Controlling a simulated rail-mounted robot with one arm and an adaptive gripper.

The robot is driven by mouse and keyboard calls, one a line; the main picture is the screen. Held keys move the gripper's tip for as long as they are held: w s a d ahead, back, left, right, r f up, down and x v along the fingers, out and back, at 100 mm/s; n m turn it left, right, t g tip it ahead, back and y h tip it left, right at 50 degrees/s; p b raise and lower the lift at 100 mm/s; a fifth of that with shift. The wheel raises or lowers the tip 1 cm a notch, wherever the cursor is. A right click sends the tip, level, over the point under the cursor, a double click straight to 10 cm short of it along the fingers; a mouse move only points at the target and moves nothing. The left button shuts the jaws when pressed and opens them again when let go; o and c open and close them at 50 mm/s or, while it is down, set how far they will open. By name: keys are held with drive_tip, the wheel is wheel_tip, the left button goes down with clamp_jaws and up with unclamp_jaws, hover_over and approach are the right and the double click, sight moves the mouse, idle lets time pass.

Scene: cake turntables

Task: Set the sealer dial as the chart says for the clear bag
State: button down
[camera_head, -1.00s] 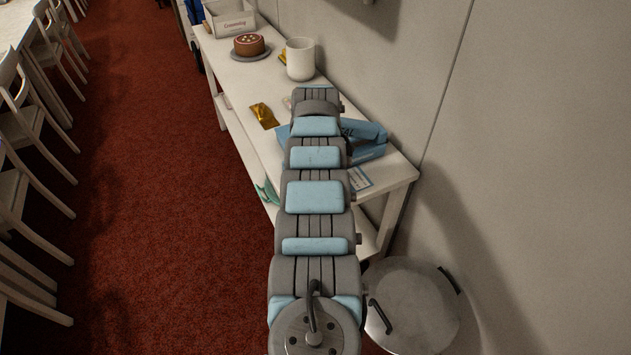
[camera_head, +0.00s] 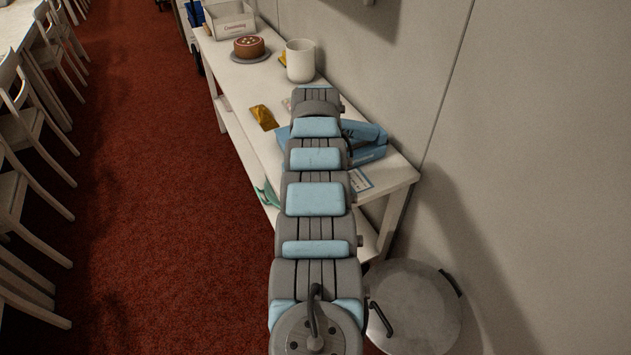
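A blue device, probably the sealer (camera_head: 368,150), sits at the near end of the white table, partly hidden behind my arm. Its dial cannot be made out. A small card with blue print (camera_head: 360,180), possibly the chart, lies at the table's near edge, too small to read. A gold packet (camera_head: 264,117) lies on the table left of my arm. No clear bag can be made out for certain. My arm reaches out over the table, and my gripper is hidden behind its links.
The white table (camera_head: 228,76) stands along the wall. It holds a brown cake (camera_head: 249,47) on a grey stand, a white canister (camera_head: 300,61) and a labelled box (camera_head: 231,21). A round metal lidded pot (camera_head: 418,310) stands at the right. White chairs (camera_head: 28,120) line the left; red floor between is clear.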

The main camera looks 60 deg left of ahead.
drive_tip(key=shift+f, duration=0.15)
drive_tip(key=c, duration=0.9)
unclamp_jaws()
